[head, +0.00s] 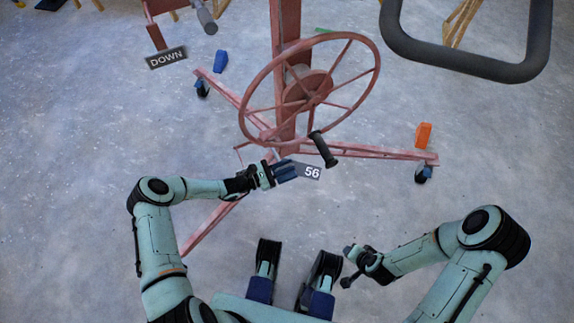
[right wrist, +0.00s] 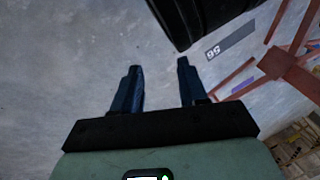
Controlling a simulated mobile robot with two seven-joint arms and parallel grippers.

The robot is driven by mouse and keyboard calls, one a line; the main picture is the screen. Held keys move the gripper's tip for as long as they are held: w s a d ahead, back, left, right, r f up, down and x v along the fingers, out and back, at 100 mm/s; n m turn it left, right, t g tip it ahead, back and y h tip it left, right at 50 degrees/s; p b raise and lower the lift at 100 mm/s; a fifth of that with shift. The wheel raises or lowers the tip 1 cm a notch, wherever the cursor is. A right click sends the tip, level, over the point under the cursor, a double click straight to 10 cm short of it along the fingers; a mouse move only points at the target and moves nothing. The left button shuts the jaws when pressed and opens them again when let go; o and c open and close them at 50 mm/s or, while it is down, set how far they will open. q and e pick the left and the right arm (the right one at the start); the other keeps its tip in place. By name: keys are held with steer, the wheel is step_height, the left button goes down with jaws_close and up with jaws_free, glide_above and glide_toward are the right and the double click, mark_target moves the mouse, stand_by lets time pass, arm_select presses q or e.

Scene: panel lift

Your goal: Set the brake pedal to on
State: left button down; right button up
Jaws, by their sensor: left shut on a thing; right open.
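An orange pedal-like block (head: 424,135) stands above the right caster of the red stand. A blue block (head: 221,61) stands near the left caster. I cannot tell which is the brake pedal. My left gripper (head: 287,170) is shut, below the red hand wheel (head: 310,88) and beside the grey "56" label (head: 312,172). What lies between its fingers is hidden. The right gripper (head: 348,266) is low in front of my body, apart from the stand. The right wrist view shows this gripper (right wrist: 160,80) open, with nothing between its blue fingers.
The wheel's dark crank handle (head: 323,150) hangs close to the left gripper. Red stand legs (head: 365,152) spread along the floor. A "DOWN" label (head: 166,58) is at upper left, and a dark bar frame (head: 470,65) at upper right. The grey floor at left is clear.

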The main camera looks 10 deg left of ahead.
arm_select(q)
steer(key=f, duration=0.1)
steer(key=f+m, duration=0.1)
steer(key=shift+s+f+m+b, duration=0.25)
steer(key=shift+f+m+b, duration=0.15)
steer(key=shift+a+f+m+b, duration=0.1)
steer(key=shift+f+m+b, duration=1.15)
steer(key=shift+f, duration=1.2)
arm_select(e)
steer(key=s+d+f+g, duration=0.1)
steer(key=s+d+f, duration=0.1)
steer(key=s+f, duration=0.3)
steer(key=shift+f+g, duration=0.25)
steer(key=shift+g, duration=0.05)
arm_select(q)
steer(key=c, duration=1.2)
jaws_free()
steer(key=p+v, duration=0.2)
steer(key=v, duration=1.1)
steer(key=shift+s, duration=0.15)
arm_select(e)
steer(key=shift+t, duration=0.7)
steer(key=w+r, duration=0.3)
steer(key=w, duration=0.1)
steer(key=shift+a+r, duration=0.25)
steer(key=shift+a, duration=0.05)
steer(key=shift+s, duration=0.1)
